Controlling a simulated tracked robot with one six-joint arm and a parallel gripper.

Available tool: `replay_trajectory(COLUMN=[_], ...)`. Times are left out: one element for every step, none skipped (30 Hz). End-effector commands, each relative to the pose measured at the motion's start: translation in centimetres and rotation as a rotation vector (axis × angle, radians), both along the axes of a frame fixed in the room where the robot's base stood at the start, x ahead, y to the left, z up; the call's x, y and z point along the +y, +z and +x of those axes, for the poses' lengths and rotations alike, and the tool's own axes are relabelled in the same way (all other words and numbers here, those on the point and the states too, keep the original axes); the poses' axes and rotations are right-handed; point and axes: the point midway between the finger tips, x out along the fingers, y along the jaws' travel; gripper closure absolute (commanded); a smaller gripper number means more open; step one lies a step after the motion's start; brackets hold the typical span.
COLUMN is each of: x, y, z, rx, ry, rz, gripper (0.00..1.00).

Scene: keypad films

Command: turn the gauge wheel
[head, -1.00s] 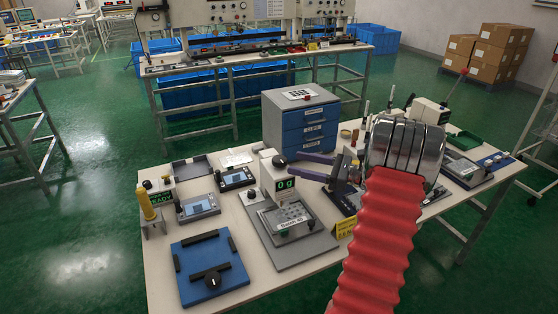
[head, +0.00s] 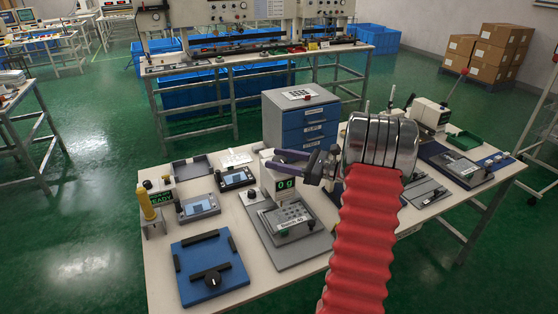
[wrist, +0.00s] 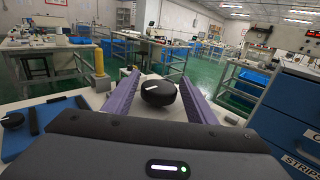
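The gauge (head: 284,198) is a pale post with a green "0 g" display, standing on a grey base plate at the table's front. Its black gauge wheel (wrist: 158,93), with a white mark, sits on top. In the head view the wheel (head: 279,158) is partly hidden by my purple fingers. My gripper (head: 272,159) is at the wheel's height, reaching in from the right. In the wrist view my gripper (wrist: 155,75) is open, with one finger on each side of the wheel and a visible gap on both sides.
A blue drawer cabinet (head: 307,125) stands close behind the gauge. A blue fixture with a black knob (head: 212,278) lies at front left. Two small screen devices (head: 198,206) (head: 235,178) and a yellow cylinder (head: 147,205) stand to the left.

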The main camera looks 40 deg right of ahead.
Motion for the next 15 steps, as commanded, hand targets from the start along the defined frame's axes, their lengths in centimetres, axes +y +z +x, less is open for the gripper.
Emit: replay_trajectory(x=[0.0,-0.01,-0.01,-0.01,-0.01,-0.01,-0.02,-0.02,-0.03,-0.03,-0.04,-0.05,-0.05,-0.05,0.29], y=[0.0,0.0,0.0,0.0,0.0,0.0,0.0,0.0,0.0,0.0,0.0,0.01,0.01,0.01,0.02], z=[-0.01,-0.02,-0.02,-0.02,-0.02,-0.03,-0.02,-0.02,-0.02,-0.02,-0.03,-0.02,-0.02,-0.02,0.01], rx=[0.0,0.0,0.0,0.0,0.0,0.0,0.0,0.0,0.0,0.0,0.0,0.0,0.0,0.0,0.0], ry=[0.0,0.0,0.0,0.0,0.0,0.0,0.0,0.0,0.0,0.0,-0.001,-0.001,-0.001,-0.001,0.0], rz=[0.0,0.0,0.0,0.0,0.0,0.0,0.0,0.0,0.0,0.0,0.0,0.0,0.0,0.0,-0.001], gripper=[0.52,0.55,0.57,0.59,0.62,0.64,0.67,0.69,0.71,0.73,0.76,0.78,0.81,0.82,0.82])
